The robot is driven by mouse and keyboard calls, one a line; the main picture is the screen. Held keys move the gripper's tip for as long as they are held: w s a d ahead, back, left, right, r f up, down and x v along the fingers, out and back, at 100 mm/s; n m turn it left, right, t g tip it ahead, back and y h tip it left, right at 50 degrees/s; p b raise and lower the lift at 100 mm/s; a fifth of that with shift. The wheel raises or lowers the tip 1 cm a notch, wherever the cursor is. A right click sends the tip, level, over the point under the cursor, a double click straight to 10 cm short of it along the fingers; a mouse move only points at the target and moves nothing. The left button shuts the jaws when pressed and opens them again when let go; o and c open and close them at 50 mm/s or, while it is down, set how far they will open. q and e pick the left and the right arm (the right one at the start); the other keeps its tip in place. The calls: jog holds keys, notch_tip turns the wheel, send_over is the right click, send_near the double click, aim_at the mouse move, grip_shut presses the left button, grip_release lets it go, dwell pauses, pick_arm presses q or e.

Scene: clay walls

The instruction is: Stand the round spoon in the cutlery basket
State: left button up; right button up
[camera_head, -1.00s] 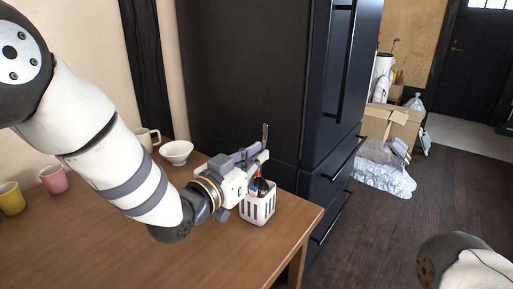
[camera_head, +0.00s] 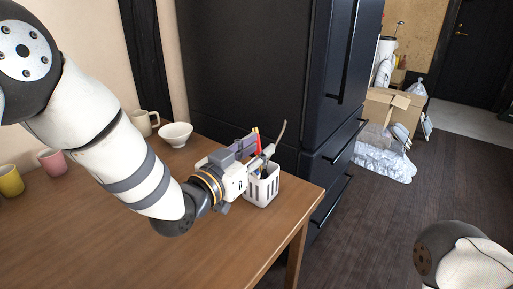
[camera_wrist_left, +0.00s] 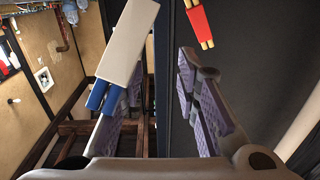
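The white slotted cutlery basket (camera_head: 262,191) stands near the table's right corner. My left gripper (camera_head: 255,153) is just above its rim, its fingers apart. In the left wrist view the purple-padded fingers (camera_wrist_left: 150,100) are open with a gap between them. A pale handle with blue shafts (camera_wrist_left: 125,45) overlaps the left finger there; a red handle with yellow shafts (camera_wrist_left: 198,20) is farther off. In the head view a pale handle (camera_head: 280,135) and a red piece (camera_head: 257,142) rise above the basket. I cannot tell which is the round spoon; lower ends are hidden. My right gripper is out of view.
A white bowl (camera_head: 175,134) and a beige mug (camera_head: 144,122) stand at the table's back, with pink (camera_head: 53,161) and yellow (camera_head: 10,180) mugs at the left. The dark fridge (camera_head: 250,75) rises close behind the basket. The table's front is clear.

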pick_arm(q)
jog(key=shift+s+f, duration=0.15)
jog(key=shift+f, duration=0.2)
jog(key=v, duration=1.1)
jog(key=shift+s+a+r, duration=0.25)
jog(key=shift+a+r, duration=0.05)
